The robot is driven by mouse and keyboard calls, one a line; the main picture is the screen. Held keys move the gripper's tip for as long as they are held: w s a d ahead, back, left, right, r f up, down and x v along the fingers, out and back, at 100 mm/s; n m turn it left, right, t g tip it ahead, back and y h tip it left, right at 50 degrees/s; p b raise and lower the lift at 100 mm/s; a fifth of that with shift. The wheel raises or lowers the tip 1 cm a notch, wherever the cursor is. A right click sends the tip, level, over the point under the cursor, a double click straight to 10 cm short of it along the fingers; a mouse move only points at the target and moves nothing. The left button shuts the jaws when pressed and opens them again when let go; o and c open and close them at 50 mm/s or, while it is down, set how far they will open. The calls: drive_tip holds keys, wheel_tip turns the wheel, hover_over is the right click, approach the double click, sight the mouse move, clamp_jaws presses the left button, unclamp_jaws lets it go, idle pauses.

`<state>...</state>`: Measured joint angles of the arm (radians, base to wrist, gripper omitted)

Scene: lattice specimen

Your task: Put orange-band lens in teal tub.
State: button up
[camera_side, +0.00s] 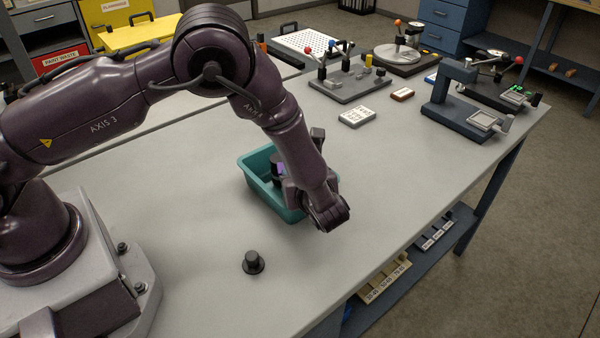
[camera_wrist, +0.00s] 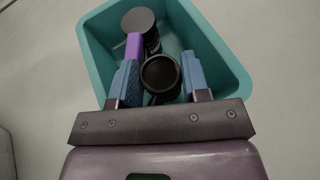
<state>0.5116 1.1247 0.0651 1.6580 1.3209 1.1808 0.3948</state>
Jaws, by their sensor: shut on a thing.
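The teal tub (camera_side: 259,164) stands on the bench beneath my wrist; it also fills much of the wrist view (camera_wrist: 222,45). My gripper (camera_wrist: 162,72) has its two blue fingers over the tub, closed on either side of a black round lens (camera_wrist: 160,77). I see the lens's dark open end; no orange band shows. Another black cylinder (camera_wrist: 139,20) lies beyond it within the tub outline. A purple piece (camera_wrist: 134,46) shows at the left finger; I cannot tell what it belongs to. My arm partly hides the tub in the side view.
A black stepped cylinder (camera_side: 253,262) stands alone on the bench in front of the tub. A fixture with coloured knobs (camera_side: 347,82), a small white block (camera_side: 356,117) and a blue-grey press (camera_side: 457,112) stand farther back. The bench right of the tub is clear.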

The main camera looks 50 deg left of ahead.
drive_tip(key=o, duration=1)
